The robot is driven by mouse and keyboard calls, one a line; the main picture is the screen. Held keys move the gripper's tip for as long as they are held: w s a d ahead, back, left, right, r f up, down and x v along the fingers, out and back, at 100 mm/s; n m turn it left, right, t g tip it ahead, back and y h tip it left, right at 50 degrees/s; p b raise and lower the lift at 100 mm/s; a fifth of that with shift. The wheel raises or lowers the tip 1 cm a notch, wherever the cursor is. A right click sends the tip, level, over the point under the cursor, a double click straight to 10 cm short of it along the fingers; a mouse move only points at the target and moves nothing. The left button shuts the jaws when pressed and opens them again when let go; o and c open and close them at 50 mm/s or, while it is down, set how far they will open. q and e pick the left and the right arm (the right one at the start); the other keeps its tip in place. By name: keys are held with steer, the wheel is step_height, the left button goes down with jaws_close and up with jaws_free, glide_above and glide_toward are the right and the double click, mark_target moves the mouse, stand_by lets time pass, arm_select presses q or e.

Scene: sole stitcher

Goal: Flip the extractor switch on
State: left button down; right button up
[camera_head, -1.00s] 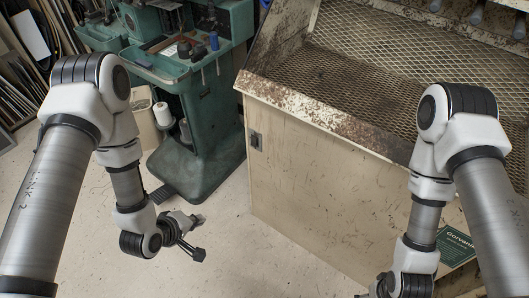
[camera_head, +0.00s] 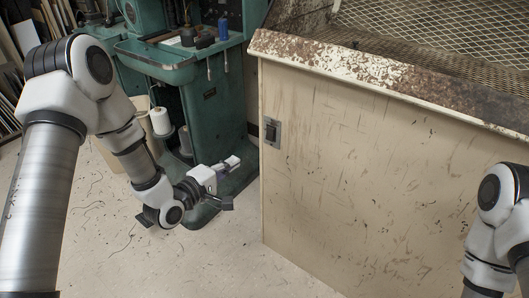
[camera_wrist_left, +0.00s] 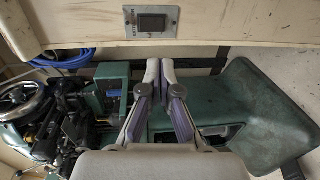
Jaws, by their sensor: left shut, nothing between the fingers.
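The extractor switch (camera_head: 271,132) is a dark rocker in a small grey metal plate, set near the left edge of the beige cabinet's front panel. In the left wrist view the switch (camera_wrist_left: 152,22) shows at the top, beyond the fingertips. My left gripper (camera_head: 234,162) is shut and empty, to the left of the switch and a little below it, apart from it. The gripper's two fingers (camera_wrist_left: 160,66) point up toward the panel in the left wrist view. My right gripper is out of the picture; only part of that arm shows at the lower right.
The beige cabinet (camera_head: 370,190) has a rusty top edge and a mesh bed above. A green stitching machine (camera_head: 215,95) stands behind my left gripper, with white thread spools (camera_head: 160,121) beside it. A blue coiled hose (camera_wrist_left: 65,60) shows in the left wrist view. Floor in front is open.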

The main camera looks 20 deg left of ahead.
mark_target(269, 139)
arm_select(q)
steer(key=b+x, duration=0.3)
steer(key=x, duration=1)
steer(key=shift+w+d+f, duration=0.1)
steer(key=shift+w, duration=0.35)
steer(key=shift+d, duration=0.1)
steer(key=shift+w+d, duration=0.1)
steer(key=shift+w, duration=0.15)
